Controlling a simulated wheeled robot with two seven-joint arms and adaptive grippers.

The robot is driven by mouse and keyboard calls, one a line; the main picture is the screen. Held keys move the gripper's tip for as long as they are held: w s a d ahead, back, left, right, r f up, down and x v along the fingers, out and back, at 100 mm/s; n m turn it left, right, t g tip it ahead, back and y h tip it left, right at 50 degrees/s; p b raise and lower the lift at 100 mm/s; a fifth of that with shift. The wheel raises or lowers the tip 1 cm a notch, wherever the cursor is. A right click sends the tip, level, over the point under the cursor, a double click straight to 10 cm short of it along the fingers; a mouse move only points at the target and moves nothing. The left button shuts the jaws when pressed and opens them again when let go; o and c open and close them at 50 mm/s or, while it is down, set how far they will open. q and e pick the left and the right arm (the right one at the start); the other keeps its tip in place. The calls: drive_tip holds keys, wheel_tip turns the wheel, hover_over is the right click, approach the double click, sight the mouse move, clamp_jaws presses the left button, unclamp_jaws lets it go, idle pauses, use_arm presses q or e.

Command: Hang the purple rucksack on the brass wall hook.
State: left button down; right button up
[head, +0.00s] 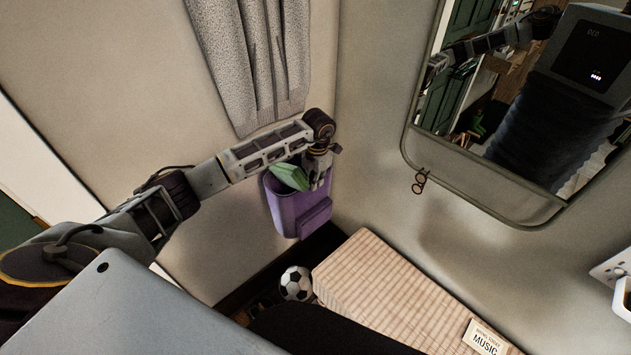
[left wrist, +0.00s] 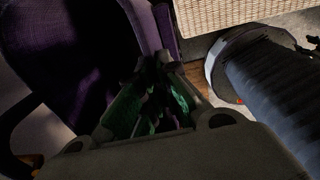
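The purple rucksack (head: 299,212) hangs upright off the floor, close to the wall near the corner, with something green (head: 287,176) at its open top. My left gripper (head: 319,178) points down at the rucksack's top edge. In the left wrist view, its fingertips (left wrist: 154,66) come together in shadow beside the purple fabric (left wrist: 75,50); they appear shut on the rucksack's top, though the exact grip point is too dark to see. I cannot make out the brass hook; the arm and gripper cover part of the wall there. My right gripper is not in view.
A football (head: 296,284) lies below. A mirror (head: 530,212) on the right wall reflects my body.

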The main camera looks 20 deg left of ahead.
use_arm(q)
drive_tip(key=c, duration=1.6)
unclamp_jaws()
drive_tip(key=shift+o, duration=0.2)
drive_tip(key=shift+d+r, duration=0.1)
drive_tip(key=shift+r, duration=0.1)
drive_tip(key=s+d+r+m+p, duration=0.2)
drive_tip(key=s+d+m+p, duration=0.1)
drive_tip(key=d+m, duration=0.6)
drive_tip(key=shift+s+d+m, duration=0.25)
drive_tip(key=shift+s+m, duration=0.2)
drive_tip(key=shift+m, duration=0.25)
